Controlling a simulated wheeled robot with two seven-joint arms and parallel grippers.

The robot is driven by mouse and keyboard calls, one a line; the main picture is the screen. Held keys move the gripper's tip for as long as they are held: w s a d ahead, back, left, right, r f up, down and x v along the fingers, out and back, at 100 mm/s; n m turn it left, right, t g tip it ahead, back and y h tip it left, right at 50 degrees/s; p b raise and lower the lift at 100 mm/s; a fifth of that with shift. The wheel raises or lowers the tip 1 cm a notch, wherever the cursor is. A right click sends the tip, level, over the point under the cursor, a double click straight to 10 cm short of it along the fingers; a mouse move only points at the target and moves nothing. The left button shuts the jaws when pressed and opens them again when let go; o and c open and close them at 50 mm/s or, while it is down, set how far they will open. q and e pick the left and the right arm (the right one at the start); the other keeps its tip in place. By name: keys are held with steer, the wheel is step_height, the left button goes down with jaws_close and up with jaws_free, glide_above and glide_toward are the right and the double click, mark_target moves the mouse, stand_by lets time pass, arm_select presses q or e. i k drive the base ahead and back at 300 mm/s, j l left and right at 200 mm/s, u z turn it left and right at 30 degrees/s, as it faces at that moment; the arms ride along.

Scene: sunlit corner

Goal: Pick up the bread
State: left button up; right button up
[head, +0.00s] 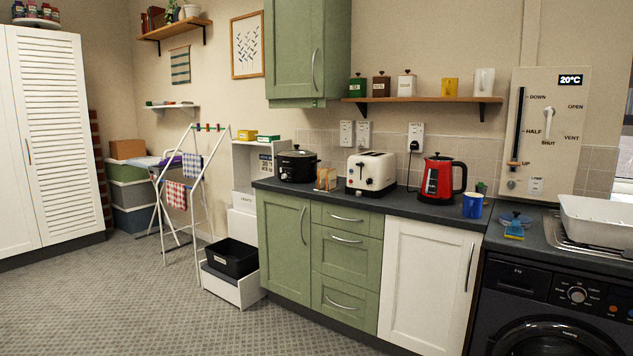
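The bread (326,178) appears in the head view as a small group of brown slices standing upright on the dark worktop (425,205). It sits near the worktop's front edge, between the black slow cooker and the white toaster. The slices seem to stand in a small rack, but they are too small to tell clearly. Neither of my grippers is in view.
The black slow cooker (297,165) is left of the bread; the white toaster (369,172) is close on its right. A red kettle (440,180) and blue mug (473,205) stand further right. Green drawers (345,258) are below. Grey floor (130,300) is clear in front.

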mark_target(322, 173)
steer(key=i+z, duration=0.1)
steer(key=i, duration=0.35)
steer(key=i+j+z, duration=0.1)
steer(key=i, duration=0.35)
steer(key=i+j+z, duration=0.15)
steer(key=i, duration=0.25)
steer(key=i+j+z, duration=0.1)
steer(key=i+j, duration=0.15)
steer(key=i, duration=0.2)
